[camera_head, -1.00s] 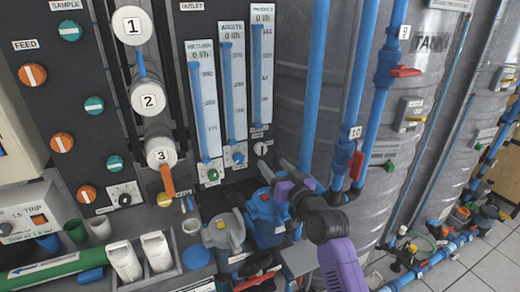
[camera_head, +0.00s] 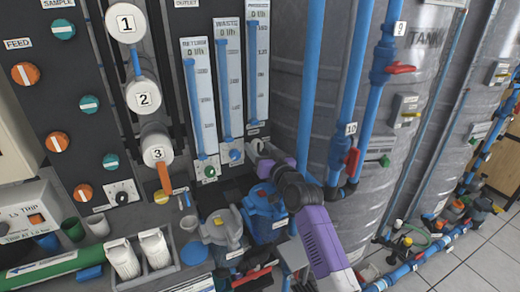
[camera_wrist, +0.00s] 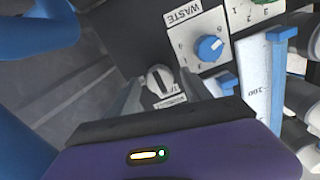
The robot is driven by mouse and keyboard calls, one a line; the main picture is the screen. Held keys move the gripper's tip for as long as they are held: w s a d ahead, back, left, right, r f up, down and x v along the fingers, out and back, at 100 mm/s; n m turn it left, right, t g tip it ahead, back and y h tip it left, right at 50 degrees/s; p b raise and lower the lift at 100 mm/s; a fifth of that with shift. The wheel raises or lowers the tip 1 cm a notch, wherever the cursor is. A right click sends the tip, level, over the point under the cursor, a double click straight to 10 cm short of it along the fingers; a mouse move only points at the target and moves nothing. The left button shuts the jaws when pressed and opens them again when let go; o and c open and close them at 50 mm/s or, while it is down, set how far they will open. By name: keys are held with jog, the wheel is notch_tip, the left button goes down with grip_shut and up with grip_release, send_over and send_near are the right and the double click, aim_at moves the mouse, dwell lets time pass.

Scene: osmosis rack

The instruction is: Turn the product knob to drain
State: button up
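The product knob (camera_wrist: 159,79) is a light round knob with a dark slot. In the head view my gripper (camera_head: 263,156) is at the foot of the rightmost flow meter (camera_head: 257,65) and largely hides the knob. The drain marking is too small to read.
The blue waste knob (camera_wrist: 209,47) on its white plate is close beside the product knob. Blue pipes (camera_head: 308,90) and a grey tank (camera_head: 425,90) rise to the right.

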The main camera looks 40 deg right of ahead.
grip_shut()
jog(key=shift+m, duration=0.4)
jog(key=m+p, duration=0.1)
jog(key=m, duration=0.1)
jog(key=shift+m, duration=0.4)
jog(key=m+p, duration=0.1)
jog(key=m, duration=0.4)
jog(key=shift+m+p, duration=0.3)
jog(key=shift+p, duration=0.1)
jog(key=m+p, duration=0.2)
jog(key=m, duration=0.3)
jog(key=shift+f+m+p, duration=0.15)
jog(key=shift+m+p, duration=0.5)
jog(key=shift+m, duration=1.15)
